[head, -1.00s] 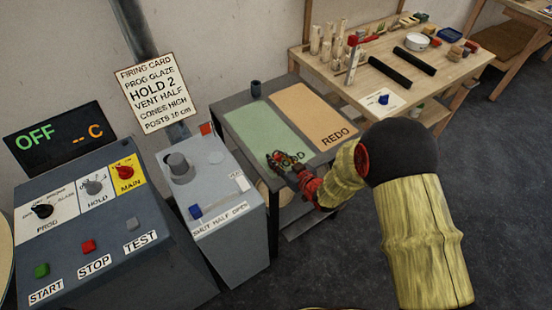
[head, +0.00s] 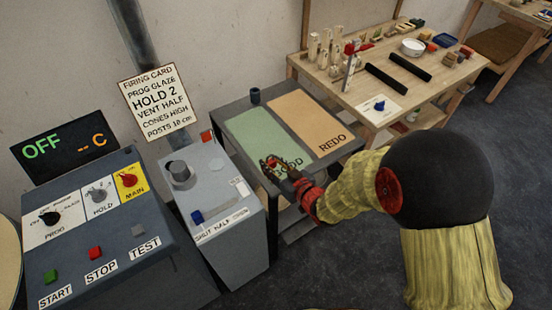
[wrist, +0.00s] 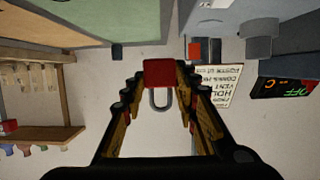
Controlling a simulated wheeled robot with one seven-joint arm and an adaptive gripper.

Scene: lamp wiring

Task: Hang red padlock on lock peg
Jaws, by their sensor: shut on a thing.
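The red padlock (wrist: 158,73) is held between the fingertips of my gripper (wrist: 160,76) in the wrist view. Its grey shackle (wrist: 151,101) points down the picture, toward the palm. In the head view my gripper (head: 274,166) is over the near left edge of the green GOOD area, shut on the padlock, of which only a little red shows. I cannot make out the lock peg for certain in either view. The yellow MAIN switch plate (head: 131,183) is on the control panel (head: 110,225) at the left.
The grey vent box (head: 235,248), with a knob, a blue lever and a red square (head: 207,136), stands between panel and gripper. The table has green GOOD (head: 255,130) and orange REDO (head: 312,118) areas and a dark cup (head: 255,95). A cluttered workbench (head: 350,95) stands behind right.

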